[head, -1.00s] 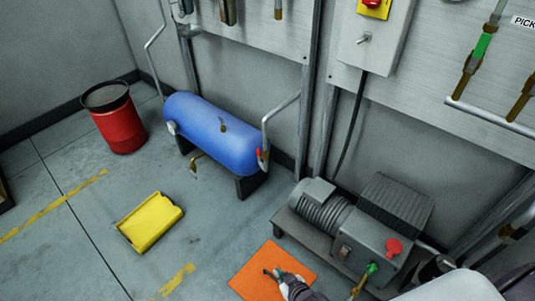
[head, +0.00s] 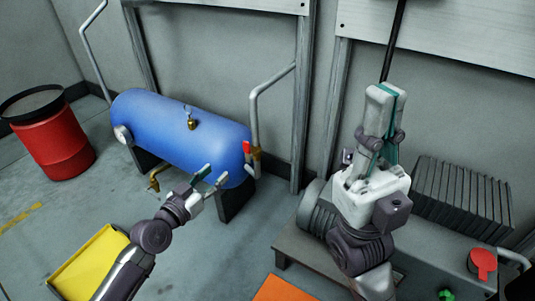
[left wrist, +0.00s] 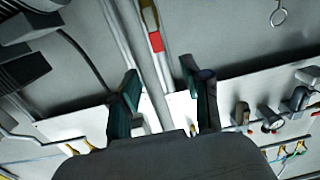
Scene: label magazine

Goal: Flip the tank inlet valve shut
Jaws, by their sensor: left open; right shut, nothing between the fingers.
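The tank inlet valve has a red handle (head: 247,148) and a brass body (head: 257,154), on the grey pipe at the right end of the blue tank (head: 175,128). The handle looks roughly in line with the pipe. My left gripper (head: 210,178) is open and empty in front of the tank, left of and below the valve, not touching the handle. My right gripper (head: 385,92) is shut and empty, pointing up in front of the wall.
A pump with a ribbed grey housing (head: 462,200) and a red knob (head: 482,262) stands at the right. A red drum (head: 53,145) is at the far left. A yellow bin (head: 92,265) and an orange mat (head: 280,290) lie on the floor.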

